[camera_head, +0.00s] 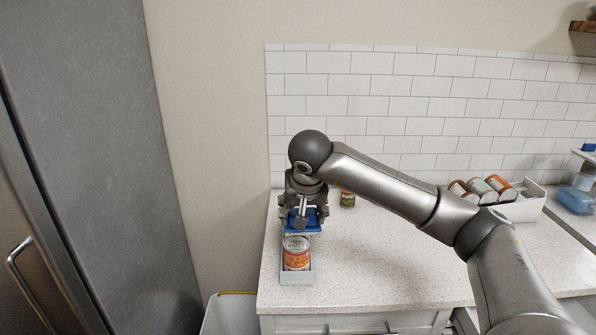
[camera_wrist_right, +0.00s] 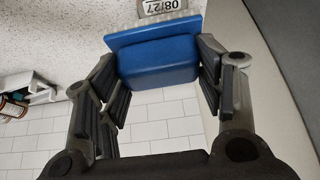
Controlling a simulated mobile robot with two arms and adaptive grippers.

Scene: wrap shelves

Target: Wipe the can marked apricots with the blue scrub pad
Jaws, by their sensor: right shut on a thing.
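My right gripper (camera_head: 303,220) is shut on the blue scrub pad (camera_head: 300,226), just behind a can (camera_head: 296,258) at the left end of the counter. The can has an orange label and a grey lid and stands in a small pale tray (camera_head: 297,279); its name is too small to read. In the right wrist view the blue scrub pad (camera_wrist_right: 158,62) sits between the fingers of my right gripper (camera_wrist_right: 155,75). Beyond its edge part of a grey lid (camera_wrist_right: 160,6) with "08/27" shows. I cannot tell whether pad and can touch. My left gripper is out of view.
A small can (camera_head: 347,198) stands behind the gripper near the tiled wall. A white bin (camera_head: 527,207) with several cans is at the right, near a blue container (camera_head: 574,200). A grey fridge (camera_head: 90,150) fills the left. The counter's middle front is clear.

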